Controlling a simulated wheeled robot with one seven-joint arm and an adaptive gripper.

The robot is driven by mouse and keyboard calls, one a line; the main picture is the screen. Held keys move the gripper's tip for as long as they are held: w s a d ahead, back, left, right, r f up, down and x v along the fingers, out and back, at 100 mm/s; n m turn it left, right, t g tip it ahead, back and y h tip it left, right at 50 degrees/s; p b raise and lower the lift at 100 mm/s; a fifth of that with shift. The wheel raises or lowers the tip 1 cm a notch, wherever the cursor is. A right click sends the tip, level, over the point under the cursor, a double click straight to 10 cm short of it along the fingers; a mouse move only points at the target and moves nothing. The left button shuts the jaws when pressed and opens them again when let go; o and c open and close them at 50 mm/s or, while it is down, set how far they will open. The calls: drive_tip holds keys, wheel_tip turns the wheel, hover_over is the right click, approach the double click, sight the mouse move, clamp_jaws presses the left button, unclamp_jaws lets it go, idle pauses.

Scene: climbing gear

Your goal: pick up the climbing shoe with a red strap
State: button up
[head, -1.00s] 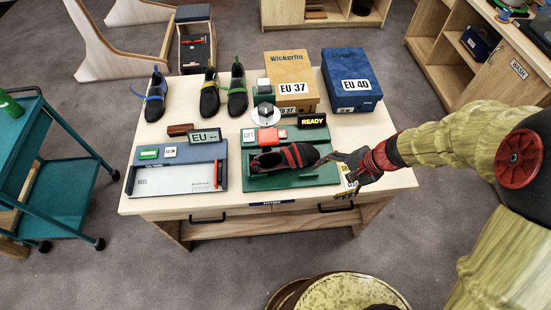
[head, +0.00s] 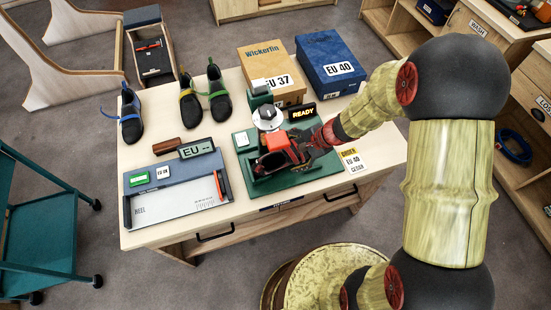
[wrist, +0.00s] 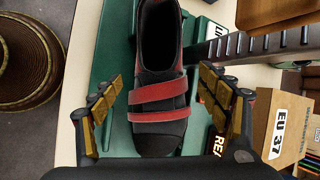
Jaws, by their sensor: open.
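The black climbing shoe with red straps (wrist: 158,95) lies on the green tray (wrist: 108,48), filling the middle of the wrist view. My gripper (wrist: 158,105) is open, with one finger on each side of the shoe's front part; I see gaps between the fingers and the shoe. In the head view my gripper (head: 302,150) is low over the green tray (head: 300,180), and it and the arm partly hide the shoe (head: 272,161). Whether the fingers touch the tray cannot be told.
Three other shoes (head: 218,92) stand at the table's back left. The EU 37 box (head: 272,75), EU 40 box (head: 328,65) and READY sign (head: 302,112) are behind the green tray. A grey measuring board (head: 175,203) lies to its left. A card (head: 352,160) lies at right.

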sight(281, 158)
drive_tip(key=x, duration=0.2)
drive_tip(key=b+x, duration=0.1)
drive_tip(key=x, duration=0.2)
drive_tip(key=shift+s+a+f, duration=0.15)
drive_tip(key=shift+a, duration=0.2)
drive_tip(key=c, duration=0.3)
drive_tip(key=c, duration=1.1)
drive_tip(key=shift+c, duration=0.5)
